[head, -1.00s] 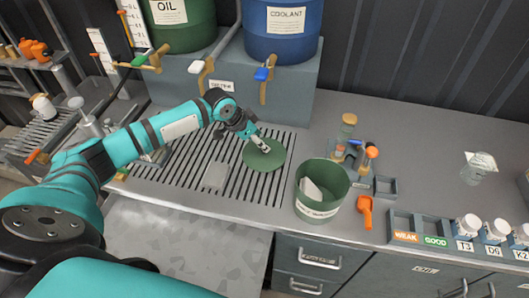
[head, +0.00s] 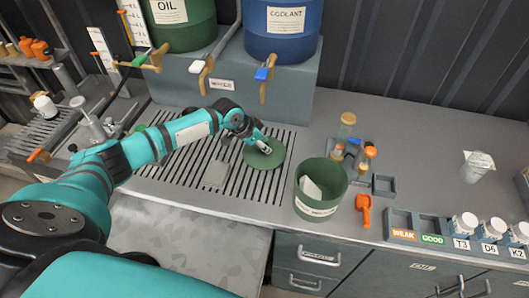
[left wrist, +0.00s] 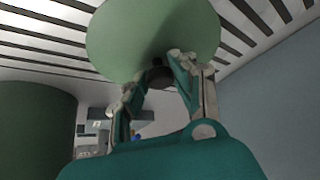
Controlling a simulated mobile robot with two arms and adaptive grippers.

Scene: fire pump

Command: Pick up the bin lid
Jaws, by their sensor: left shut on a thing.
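The bin lid (head: 264,154) is a round, flat green disc over the slatted drain grate. In the left wrist view the lid (left wrist: 140,35) fills the top middle, with a small dark knob (left wrist: 158,76) at its near side. My left gripper (head: 264,146) is at the lid's centre; in the left wrist view its fingers (left wrist: 155,80) are shut on the knob. The open green bin (head: 321,187) stands to the right of the lid with a pale sheet inside. Whether the lid touches the grate is hard to tell. My right gripper is not in view.
Oil (head: 180,25) and coolant (head: 283,30) drums with taps stand behind. Right of the bin are an orange scoop (head: 364,208), small bottles (head: 347,124), a sorting tray (head: 404,226) and labelled jars (head: 464,224). The back right counter is mostly clear.

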